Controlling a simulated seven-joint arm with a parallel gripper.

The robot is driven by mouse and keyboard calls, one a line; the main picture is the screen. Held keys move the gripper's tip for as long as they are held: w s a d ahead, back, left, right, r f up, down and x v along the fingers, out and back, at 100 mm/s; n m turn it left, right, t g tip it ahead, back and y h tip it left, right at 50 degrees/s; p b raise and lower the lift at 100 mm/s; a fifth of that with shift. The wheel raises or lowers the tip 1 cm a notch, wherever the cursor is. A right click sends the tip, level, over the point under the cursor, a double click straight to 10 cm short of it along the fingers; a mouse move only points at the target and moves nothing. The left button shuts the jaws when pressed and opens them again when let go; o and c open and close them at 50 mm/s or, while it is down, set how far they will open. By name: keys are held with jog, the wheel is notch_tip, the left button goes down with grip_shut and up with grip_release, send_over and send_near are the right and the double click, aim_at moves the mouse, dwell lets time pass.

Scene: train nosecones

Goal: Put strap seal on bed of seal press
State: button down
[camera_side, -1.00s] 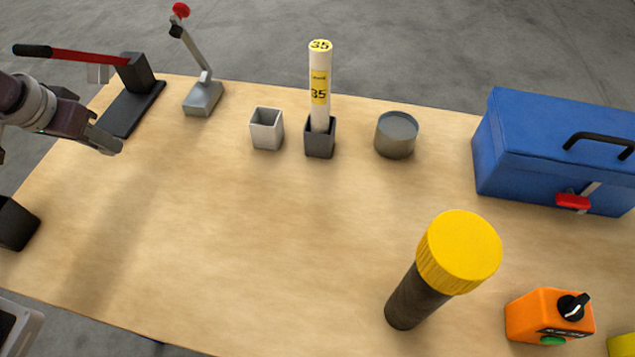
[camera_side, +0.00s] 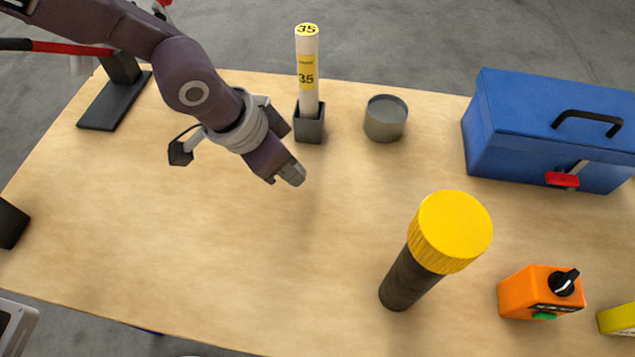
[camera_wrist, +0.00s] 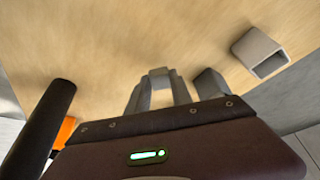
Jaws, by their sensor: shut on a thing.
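The seal press (camera_side: 113,103) stands at the upper left in the side view, with a flat black bed and a red lever; my arm hides part of it. My gripper (camera_side: 288,176) hangs over the middle of the table, right of the press. In the wrist view my gripper (camera_wrist: 158,80) has its fingers around a small, pale metal piece (camera_wrist: 159,72), which looks like the strap seal. It is too small to make out in the side view.
A white tube (camera_side: 308,75) stands in a dark holder, beside a grey can (camera_side: 386,118). A yellow-capped black cylinder (camera_side: 449,232), blue toolbox (camera_side: 530,125) and orange switch box (camera_side: 540,294) stand to the right. A grey square cup (camera_wrist: 259,45) shows in the wrist view.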

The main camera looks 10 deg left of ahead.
aim_at(297, 195)
notch_tip(297, 195, down, 6)
jog(key=shift+f, duration=0.15)
jog(key=shift+f, duration=0.1)
jog(key=c, duration=1.1)
grip_release()
jog(key=shift+c, duration=0.2)
